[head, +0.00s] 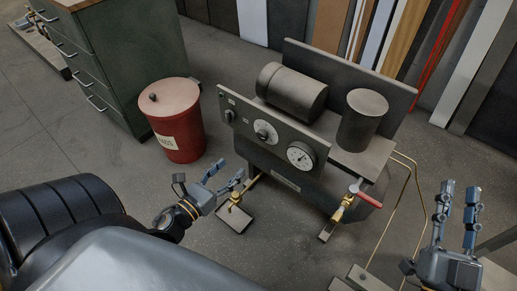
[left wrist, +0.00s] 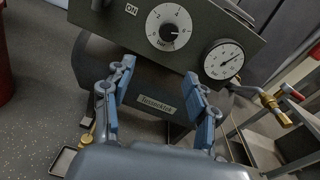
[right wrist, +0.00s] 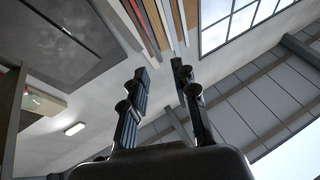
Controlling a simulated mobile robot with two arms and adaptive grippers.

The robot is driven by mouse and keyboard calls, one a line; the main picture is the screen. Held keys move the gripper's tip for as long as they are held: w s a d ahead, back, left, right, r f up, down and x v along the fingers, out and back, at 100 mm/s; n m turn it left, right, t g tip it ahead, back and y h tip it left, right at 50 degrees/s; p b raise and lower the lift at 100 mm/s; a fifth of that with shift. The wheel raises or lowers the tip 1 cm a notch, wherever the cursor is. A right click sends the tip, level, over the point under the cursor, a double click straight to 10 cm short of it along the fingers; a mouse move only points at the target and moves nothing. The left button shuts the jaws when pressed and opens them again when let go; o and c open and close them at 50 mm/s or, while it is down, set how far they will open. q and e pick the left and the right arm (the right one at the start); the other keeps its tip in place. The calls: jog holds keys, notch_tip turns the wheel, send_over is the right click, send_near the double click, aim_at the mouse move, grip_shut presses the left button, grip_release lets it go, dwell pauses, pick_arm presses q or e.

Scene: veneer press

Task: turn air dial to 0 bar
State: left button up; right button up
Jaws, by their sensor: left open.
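The air dial (head: 264,133), a round white scale with a black knob, is on the dark front panel of the compressor. In the left wrist view the dial (left wrist: 155,24) is at the top, beyond my fingertips; its exact setting is too small to read. My left gripper (head: 226,174) is open and empty, below and left of the dial, apart from the panel. Its two blue-grey fingers (left wrist: 159,72) stand apart in the left wrist view. My right gripper (head: 461,190) is at the far right, fingers apart and empty, pointing away from the compressor.
A pressure gauge (head: 302,155) sits right of the dial. A red-handled brass valve (head: 350,198) is at the lower right. A red bin (head: 178,128) and green drawer cabinet (head: 130,50) stand at the left. Boards lean behind. The floor between bin and compressor is clear.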

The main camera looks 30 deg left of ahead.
aim_at(260, 138)
pick_arm(q)
jog(key=w+m, duration=0.1)
jog(key=w, duration=0.3)
jog(key=w+r+m, duration=0.1)
jog(key=w, duration=0.4)
jog(key=w+d+m, duration=0.1)
jog(key=w, duration=0.3)
jog(key=shift+w+d+r, duration=0.1)
jog(key=shift+w+r, duration=0.15)
pick_arm(e)
jog(key=shift+s+d+r, duration=0.25)
jog(key=shift+s+r, duration=0.35)
jog(key=shift+r, duration=0.3)
pick_arm(q)
jog(key=shift+c, duration=0.2)
jog(key=c, duration=1.1)
